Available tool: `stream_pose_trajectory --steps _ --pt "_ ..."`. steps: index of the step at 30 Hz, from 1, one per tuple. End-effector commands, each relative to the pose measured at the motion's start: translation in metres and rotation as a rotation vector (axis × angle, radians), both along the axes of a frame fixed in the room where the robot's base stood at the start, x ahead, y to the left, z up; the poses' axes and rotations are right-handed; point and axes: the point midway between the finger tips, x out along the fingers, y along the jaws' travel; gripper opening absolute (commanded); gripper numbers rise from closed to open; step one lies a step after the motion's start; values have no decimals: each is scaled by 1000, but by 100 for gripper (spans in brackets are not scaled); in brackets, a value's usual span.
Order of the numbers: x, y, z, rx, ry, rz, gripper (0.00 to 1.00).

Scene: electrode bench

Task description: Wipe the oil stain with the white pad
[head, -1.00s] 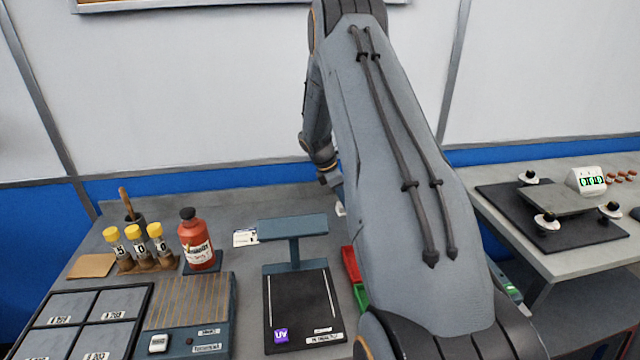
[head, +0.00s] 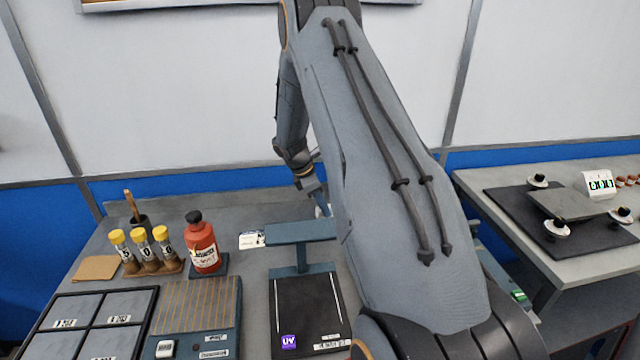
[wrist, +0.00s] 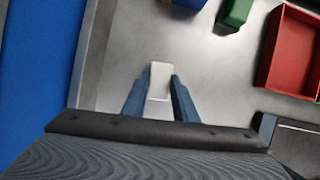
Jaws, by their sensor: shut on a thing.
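My gripper (wrist: 159,97) shows in the wrist view with its two blue fingers shut on the white pad (wrist: 160,78). The pad sticks out past the fingertips over the grey bench top (wrist: 215,75). In the head view my gripper (head: 318,196) is behind the UV stand, near the back of the bench, and largely hidden by my arm. I cannot make out the oil stain in either view. I cannot tell whether the pad touches the bench.
A blue-grey UV stand (head: 300,232) stands in front of my gripper. A red bottle (head: 203,245) and yellow-capped vials (head: 141,250) are to its left. The wrist view shows a red bin (wrist: 292,50) and a green block (wrist: 235,14). A blue wall panel (wrist: 40,60) borders the bench.

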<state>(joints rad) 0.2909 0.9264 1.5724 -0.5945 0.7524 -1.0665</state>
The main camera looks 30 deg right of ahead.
Motion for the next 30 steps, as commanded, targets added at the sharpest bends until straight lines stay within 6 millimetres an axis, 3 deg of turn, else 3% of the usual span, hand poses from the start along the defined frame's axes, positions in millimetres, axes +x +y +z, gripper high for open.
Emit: stream_pose_trajectory --steps 3,5,21,30 --pt "0 4 5 0 1 -1 5" --pt "0 4 24 0 -3 -1 5" --pt "1 7 71 0 0 6 5" --pt "2 8 82 1 0 6 5"
